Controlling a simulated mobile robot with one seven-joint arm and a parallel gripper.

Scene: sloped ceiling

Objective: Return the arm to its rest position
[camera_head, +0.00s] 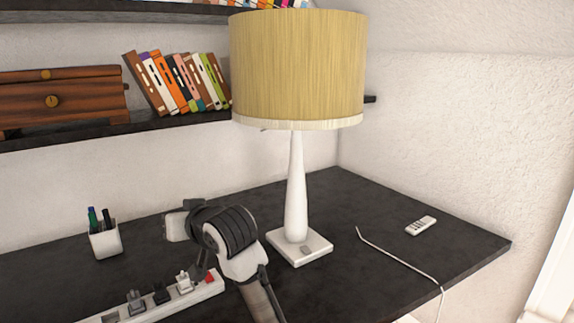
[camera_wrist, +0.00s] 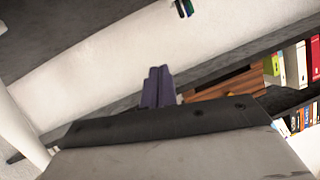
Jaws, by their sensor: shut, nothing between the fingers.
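My arm rises from the bottom of the head view, over the dark desk (camera_head: 350,205), and bends at a black and white joint. My gripper's fingers (camera_wrist: 157,78) show in the wrist view as two dark purple tips, shut together with nothing between them. In the head view the fingers cannot be made out clearly. The wrist appears left of the lamp (camera_head: 296,185) and behind the power strip (camera_head: 207,288), apart from the lamp in the picture. Whether the arm touches the desk cannot be told.
A pen cup (camera_head: 105,242) stands at the left. A remote (camera_head: 420,226) and a white cable (camera_head: 400,260) lie at the right. Above are a shelf (camera_head: 110,130) with books (camera_head: 180,82) and a wooden box (camera_head: 60,98); the box also shows in the wrist view (camera_wrist: 235,86).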

